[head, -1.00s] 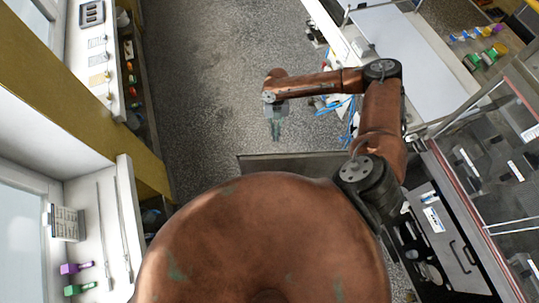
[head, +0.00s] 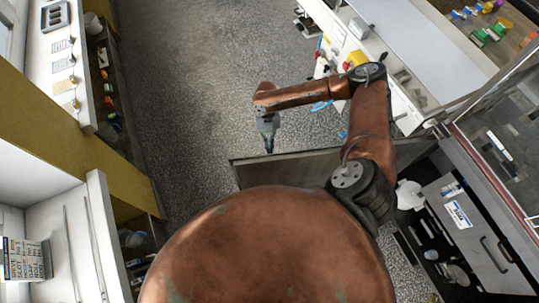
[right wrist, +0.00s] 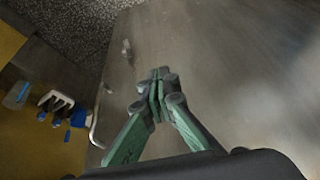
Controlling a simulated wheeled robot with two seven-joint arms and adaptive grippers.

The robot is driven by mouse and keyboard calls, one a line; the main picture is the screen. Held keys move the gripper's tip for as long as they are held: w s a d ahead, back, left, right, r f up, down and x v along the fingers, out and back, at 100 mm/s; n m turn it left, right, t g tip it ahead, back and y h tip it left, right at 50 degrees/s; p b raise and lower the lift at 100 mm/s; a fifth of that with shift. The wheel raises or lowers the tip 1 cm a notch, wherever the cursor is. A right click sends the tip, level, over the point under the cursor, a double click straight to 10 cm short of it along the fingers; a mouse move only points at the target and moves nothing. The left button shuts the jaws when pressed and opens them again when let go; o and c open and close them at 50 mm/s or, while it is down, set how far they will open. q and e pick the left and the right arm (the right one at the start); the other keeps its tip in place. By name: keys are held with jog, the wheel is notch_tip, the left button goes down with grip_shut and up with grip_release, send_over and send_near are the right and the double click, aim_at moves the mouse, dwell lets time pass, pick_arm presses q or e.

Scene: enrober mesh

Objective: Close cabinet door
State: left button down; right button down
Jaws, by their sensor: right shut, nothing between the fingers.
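The cabinet door (head: 290,164) is a grey metal panel. It stands open, sticking out into the aisle from the counter on the right, in front of my round body. My right gripper (head: 268,148) is shut and empty, beside the door's far face near its free end. In the right wrist view, the green fingers of my right gripper (right wrist: 158,82) meet at the tips in front of the door's broad grey surface (right wrist: 235,65). I cannot tell whether they touch it. My left gripper is not in view.
An open compartment with a pale panel (head: 470,235) and dark items lies at the right. A white counter (head: 425,40) runs along the upper right. Shelves with a yellow side (head: 75,130) line the left. The speckled aisle floor (head: 190,80) is clear.

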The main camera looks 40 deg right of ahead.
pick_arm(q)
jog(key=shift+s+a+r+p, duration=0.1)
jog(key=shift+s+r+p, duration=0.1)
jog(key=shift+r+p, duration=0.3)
pick_arm(e)
jog(key=s+a+f, duration=0.4)
jog(key=s+f, duration=0.2)
jog(key=f, duration=0.3)
jog(key=shift+s, duration=0.25)
